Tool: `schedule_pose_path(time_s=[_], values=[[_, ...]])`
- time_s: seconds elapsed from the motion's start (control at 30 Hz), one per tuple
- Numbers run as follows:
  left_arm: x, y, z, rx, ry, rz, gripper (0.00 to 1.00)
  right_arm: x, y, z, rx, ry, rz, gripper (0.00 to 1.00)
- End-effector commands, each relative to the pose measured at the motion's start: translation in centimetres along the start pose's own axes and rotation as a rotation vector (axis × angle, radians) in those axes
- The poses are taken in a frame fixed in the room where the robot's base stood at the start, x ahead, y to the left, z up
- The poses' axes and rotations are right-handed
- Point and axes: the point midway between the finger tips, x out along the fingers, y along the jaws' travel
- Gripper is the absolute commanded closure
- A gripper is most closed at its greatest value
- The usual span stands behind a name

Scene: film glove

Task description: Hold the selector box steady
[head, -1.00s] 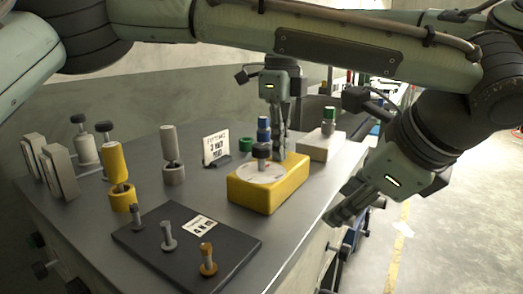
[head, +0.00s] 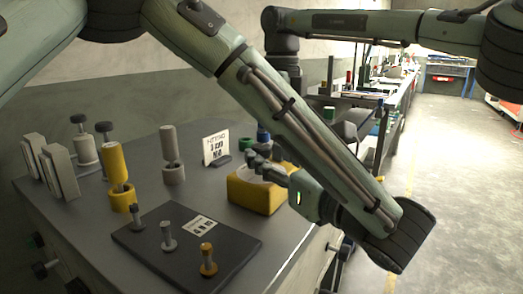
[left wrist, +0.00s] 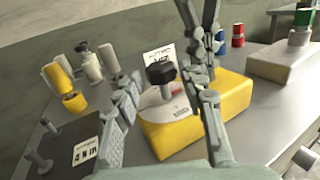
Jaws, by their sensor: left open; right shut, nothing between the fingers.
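The yellow selector box (head: 252,197) sits on the grey bench in the head view, partly covered by my left arm. In the left wrist view the box (left wrist: 181,138) shows its pale dial (left wrist: 172,108) and a black-topped knob (left wrist: 161,73). My left gripper (head: 258,160) reaches in from the right over the box. In the left wrist view its open fingers (left wrist: 170,98) are spread either side of the knob and dial, with nothing visibly gripped. My right gripper (left wrist: 205,72) points down, shut, behind the box's top; contact is unclear. The head view hides it behind my left arm.
A black tray (head: 185,250) with several small bolts lies in front of the box. Yellow (head: 115,165) and grey (head: 168,145) cylinders stand left, and a white label card (head: 215,150) behind. A pale block (left wrist: 282,62) stands right of the box.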

Motion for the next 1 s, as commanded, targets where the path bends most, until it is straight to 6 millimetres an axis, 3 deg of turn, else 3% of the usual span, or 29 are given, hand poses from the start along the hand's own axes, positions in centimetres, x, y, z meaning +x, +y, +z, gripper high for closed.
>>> schedule_pose_path(time_s=[0.03, 0.2, 0.57, 0.9, 1.0], values=[[0.9, 0.0, 0.0, -0.001, -0.001, 0.002, 0.59, 0.8, 0.2, 0.0, -0.004, 0.010, 0.007, 1.00], [2.7, 0.0, 0.0, -0.002, -0.001, 0.001, 0.59, 0.8, 0.2, 0.0, -0.003, 0.010, 0.007, 1.00], [3.2, 0.0, -0.1, -0.002, 0.001, 0.000, 0.59, 0.8, 0.2, 0.0, -0.004, 0.010, 0.007, 1.00], [3.2, 0.0, -0.1, -0.001, 0.001, 0.000, 0.99, 0.8, 0.1, 0.0, -0.003, 0.009, 0.006, 1.00], [3.2, 0.0, -0.1, -0.002, 0.001, 0.011, 0.99, 0.8, 0.1, 0.0, -0.003, 0.009, 0.006, 1.00]])
